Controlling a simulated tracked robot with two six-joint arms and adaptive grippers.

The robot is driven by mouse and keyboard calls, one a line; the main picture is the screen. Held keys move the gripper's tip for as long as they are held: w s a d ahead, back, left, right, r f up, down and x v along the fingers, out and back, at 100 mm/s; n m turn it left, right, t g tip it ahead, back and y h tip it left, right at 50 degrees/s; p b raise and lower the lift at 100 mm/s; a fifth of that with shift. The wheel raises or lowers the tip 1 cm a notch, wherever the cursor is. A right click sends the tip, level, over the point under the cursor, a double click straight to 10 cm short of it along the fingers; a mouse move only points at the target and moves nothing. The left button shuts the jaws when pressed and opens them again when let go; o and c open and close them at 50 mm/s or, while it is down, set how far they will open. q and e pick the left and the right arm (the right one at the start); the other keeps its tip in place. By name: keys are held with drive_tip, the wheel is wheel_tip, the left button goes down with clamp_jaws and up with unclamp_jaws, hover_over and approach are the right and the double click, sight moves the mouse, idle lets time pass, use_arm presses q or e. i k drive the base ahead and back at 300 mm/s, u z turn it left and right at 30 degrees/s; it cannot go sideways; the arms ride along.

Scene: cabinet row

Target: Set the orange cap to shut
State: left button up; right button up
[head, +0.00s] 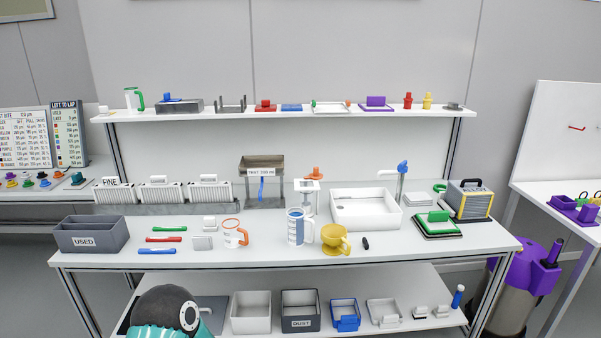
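An orange cap-like piece (315,173) stands at the back of the counter, just behind and above a small white dispenser-like device (307,189). It has a narrow top and a wider base; whether it is open or shut is too small to tell. A white jug with an orange rim and handle (236,236) stands on the counter left of the middle. Neither of my grippers is in view.
The counter (280,256) also holds a grey USED bin (90,242), a blue-marked jug (296,228), a yellow cup (334,240), a white sink (364,222) and a green-topped block (436,229). The counter's front strip is mostly clear.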

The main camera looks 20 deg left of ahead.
sight(316, 175)
drive_tip(key=u, duration=0.2)
drive_tip(key=i, duration=0.95)
drive_tip(key=u, duration=0.05)
